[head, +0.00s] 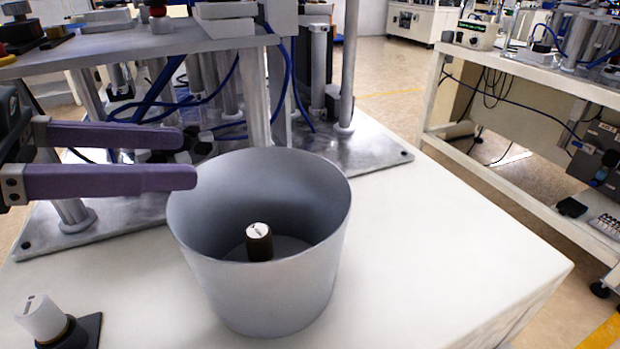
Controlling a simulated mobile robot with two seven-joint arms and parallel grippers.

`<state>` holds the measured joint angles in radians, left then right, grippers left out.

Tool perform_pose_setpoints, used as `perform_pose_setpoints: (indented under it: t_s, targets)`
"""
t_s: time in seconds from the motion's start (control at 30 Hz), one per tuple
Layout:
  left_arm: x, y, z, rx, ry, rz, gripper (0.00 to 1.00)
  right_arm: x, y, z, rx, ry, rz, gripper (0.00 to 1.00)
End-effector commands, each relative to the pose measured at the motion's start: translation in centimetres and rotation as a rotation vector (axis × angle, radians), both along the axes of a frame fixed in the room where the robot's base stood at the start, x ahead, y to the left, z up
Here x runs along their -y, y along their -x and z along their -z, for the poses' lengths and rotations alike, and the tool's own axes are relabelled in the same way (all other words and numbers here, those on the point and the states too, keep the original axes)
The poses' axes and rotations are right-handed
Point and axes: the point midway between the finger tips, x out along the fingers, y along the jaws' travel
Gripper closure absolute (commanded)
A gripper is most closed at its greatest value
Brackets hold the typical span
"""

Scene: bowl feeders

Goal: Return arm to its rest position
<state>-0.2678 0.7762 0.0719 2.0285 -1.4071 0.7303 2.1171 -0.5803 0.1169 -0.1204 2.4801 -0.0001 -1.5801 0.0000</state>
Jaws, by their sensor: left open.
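My left gripper (190,158) reaches in from the left edge. Its two purple fingers are apart with nothing between them. The fingertips are close to the upper left rim of a grey metal bowl (275,290); I cannot tell whether they touch it. The bowl stands upright on the white table. Inside it a small dark cylinder with a white top (259,240) stands on the floor of the bowl. My right gripper does not show.
A white knob on a dark base (42,318) stands at the front left of the white table (430,250). A metal machine frame (344,70) with blue cables rises behind the bowl. The table's right part is clear. Another workbench (510,60) stands at the right.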

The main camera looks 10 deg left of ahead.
Motion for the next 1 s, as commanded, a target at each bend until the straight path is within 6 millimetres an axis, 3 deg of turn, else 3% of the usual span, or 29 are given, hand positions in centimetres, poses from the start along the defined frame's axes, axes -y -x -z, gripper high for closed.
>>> perform_pose_setpoints:
  t_s: [0.2, 0.47, 0.57, 0.63, 0.73, 0.83, 0.9, 1.0]
  targets:
    - [-1.3, 1.1, -0.5, -0.001, 0.001, 0.0, 0.31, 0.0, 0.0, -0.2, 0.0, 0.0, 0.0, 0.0]
    - [-1.4, 1.2, -0.7, 0.004, 0.003, -0.002, 0.31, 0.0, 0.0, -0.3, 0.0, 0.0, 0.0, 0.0]
    - [-1.1, 0.7, -2.7, 0.061, 0.037, -0.03, 0.31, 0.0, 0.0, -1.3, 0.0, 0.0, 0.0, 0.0]
    - [-1.0, -0.2, -5.7, 0.151, 0.089, -0.093, 0.31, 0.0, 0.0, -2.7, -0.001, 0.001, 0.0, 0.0]
    - [-2.1, -1.8, -11.3, 0.308, 0.174, -0.283, 0.31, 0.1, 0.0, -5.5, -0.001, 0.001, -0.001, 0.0]
    - [-5.2, -3.0, -15.4, 0.39, 0.202, -0.571, 0.31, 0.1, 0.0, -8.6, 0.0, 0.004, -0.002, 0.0]
    - [-7.8, -3.1, -16.3, 0.36, 0.168, -0.781, 0.31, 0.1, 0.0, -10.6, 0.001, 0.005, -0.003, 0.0]
    - [-10.6, -1.8, -14.9, 0.196, 0.055, -1.02, 0.31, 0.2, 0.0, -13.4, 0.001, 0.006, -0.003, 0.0]
